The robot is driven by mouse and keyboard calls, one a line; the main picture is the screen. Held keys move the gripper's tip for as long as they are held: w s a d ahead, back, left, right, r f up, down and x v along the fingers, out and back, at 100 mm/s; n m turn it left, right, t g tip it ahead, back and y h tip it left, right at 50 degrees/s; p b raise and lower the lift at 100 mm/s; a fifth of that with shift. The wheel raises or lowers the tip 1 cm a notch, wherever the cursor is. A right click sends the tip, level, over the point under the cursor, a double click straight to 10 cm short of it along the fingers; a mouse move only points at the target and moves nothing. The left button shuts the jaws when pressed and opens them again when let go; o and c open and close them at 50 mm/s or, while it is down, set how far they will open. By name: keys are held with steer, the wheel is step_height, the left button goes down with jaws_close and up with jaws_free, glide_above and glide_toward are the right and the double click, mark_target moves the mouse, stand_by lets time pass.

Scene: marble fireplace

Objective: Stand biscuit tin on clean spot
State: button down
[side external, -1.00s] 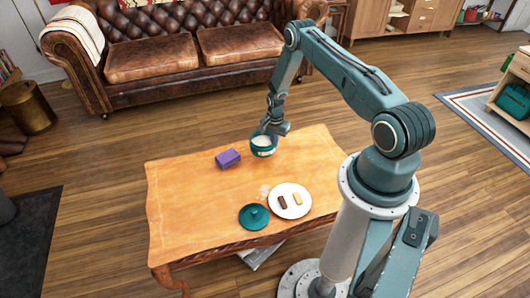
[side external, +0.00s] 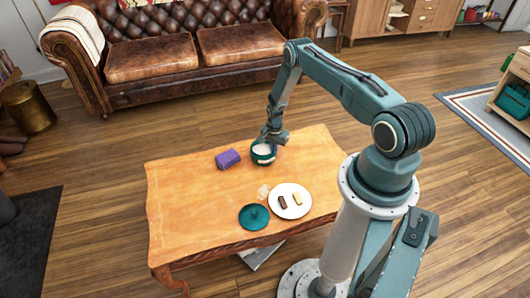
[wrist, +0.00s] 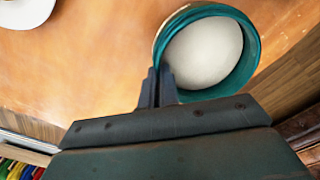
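The biscuit tin (side external: 263,159) is a round teal tub, upright near the far edge of the wooden table (side external: 200,205). It is open at the top, with a pale, rounded interior. In the wrist view the tin (wrist: 250,60) sits beyond the fingers. My gripper (side external: 268,138) is at its rim; in the wrist view the fingertips (wrist: 157,80) are close together with the tin's wall at them. I cannot tell whether the tin's base touches the table. A teal lid with a knob (side external: 254,217) lies near the front edge.
A white plate (side external: 291,213) holding a dark and a light biscuit lies beside the lid. A pale crumb-like patch (side external: 263,191) is just behind them. A purple box (side external: 228,159) stands left of the tin. The table's left part is clear.

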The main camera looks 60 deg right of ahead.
steer(key=shift+f, duration=0.1)
steer(key=c, duration=1.6)
jaws_free()
steer(key=shift+c, duration=0.2)
step_height(320, 180, up, 12)
steer(key=shift+w, duration=0.1)
